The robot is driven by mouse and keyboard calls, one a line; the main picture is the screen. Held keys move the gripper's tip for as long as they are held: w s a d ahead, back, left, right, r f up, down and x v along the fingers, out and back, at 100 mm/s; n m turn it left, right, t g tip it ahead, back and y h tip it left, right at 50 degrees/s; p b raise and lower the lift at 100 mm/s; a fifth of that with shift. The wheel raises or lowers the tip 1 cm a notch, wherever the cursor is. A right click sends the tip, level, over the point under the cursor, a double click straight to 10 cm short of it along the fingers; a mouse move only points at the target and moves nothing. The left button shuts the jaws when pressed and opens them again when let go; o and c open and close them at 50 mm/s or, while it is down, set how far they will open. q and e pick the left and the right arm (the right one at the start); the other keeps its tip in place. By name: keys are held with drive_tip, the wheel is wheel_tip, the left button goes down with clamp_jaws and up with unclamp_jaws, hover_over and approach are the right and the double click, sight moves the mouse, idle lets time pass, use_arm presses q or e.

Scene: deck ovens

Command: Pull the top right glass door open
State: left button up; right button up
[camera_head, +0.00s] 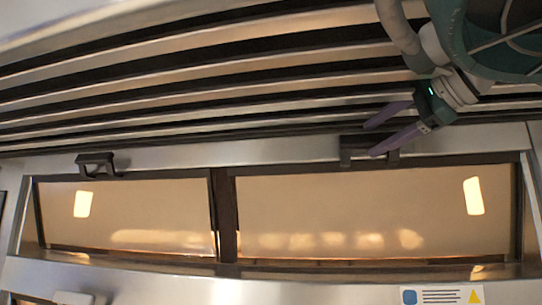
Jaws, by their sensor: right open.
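The top right glass door (330,215) is a wide pane in a dark frame. It looks shut, and a row of bright shapes shows in its lower part. Its dark handle (352,150) sits on the metal strip above the pane, partly hidden by my gripper. My right gripper (370,138) comes in from the upper right with its two purple fingers apart. The fingertips are at the handle in the picture; I cannot tell whether they touch it. My left gripper is not in view.
The top left glass door (140,215) has its own dark handle (97,163) and looks shut. Slatted metal louvres (200,80) run above the doors. A label (442,295) is on the metal strip below the right door.

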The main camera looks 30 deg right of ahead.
drive_tip(key=shift+w+f, duration=0.1)
drive_tip(key=shift+w, duration=0.15)
drive_tip(key=shift+c, duration=0.2)
clamp_jaws()
idle(1.1)
